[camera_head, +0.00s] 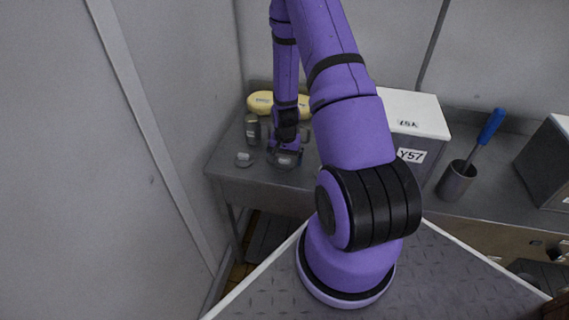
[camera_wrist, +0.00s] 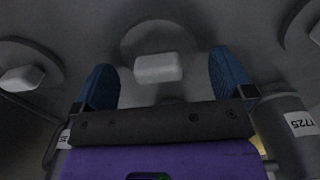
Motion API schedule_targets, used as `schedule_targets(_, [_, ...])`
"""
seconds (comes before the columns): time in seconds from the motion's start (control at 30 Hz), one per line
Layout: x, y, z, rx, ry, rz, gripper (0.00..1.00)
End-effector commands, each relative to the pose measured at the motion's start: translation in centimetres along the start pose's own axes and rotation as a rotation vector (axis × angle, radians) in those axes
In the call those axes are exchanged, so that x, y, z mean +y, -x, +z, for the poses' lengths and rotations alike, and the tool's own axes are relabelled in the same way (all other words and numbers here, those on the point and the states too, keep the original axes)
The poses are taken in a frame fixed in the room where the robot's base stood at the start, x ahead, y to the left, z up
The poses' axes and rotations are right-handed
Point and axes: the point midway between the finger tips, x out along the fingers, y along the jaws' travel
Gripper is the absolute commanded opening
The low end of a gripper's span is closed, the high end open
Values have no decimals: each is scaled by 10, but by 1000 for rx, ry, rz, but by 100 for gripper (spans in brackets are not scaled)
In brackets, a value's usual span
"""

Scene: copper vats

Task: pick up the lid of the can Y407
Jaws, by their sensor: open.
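My gripper (camera_head: 285,148) points down over the bench's left part. In the wrist view my gripper (camera_wrist: 163,60) is open, with one blue fingertip on each side of a pale knob (camera_wrist: 158,69). The knob stands on a round dark grey lid (camera_wrist: 150,36); I cannot tell whether the fingers touch it. In the head view that lid (camera_head: 284,162) is partly hidden under my gripper. A second knobbed lid (camera_wrist: 22,78) lies to the left, also in the head view (camera_head: 244,159). No Y407 label is readable.
A dark can (camera_head: 252,130) and a yellow container (camera_head: 261,103) stand behind on the grey bench (camera_head: 228,172). A white-topped box (camera_head: 425,112) marked Y57, a cup (camera_head: 455,183) with a blue-handled tool and a grey box (camera_head: 548,160) stand right. Another knobbed disc (camera_wrist: 298,35) is at the wrist view's right edge.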

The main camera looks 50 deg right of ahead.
Motion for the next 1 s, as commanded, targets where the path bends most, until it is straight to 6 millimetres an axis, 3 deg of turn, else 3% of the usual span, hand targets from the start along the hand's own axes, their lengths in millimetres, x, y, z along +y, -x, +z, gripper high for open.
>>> schedule_targets(0.3, [0,-4,0,0,0,0,97])
schedule_targets(0.5, [0,-4,0,0,0,0,51])
schedule_targets(1.0, [-2,0,-1,1,0,-1,49])
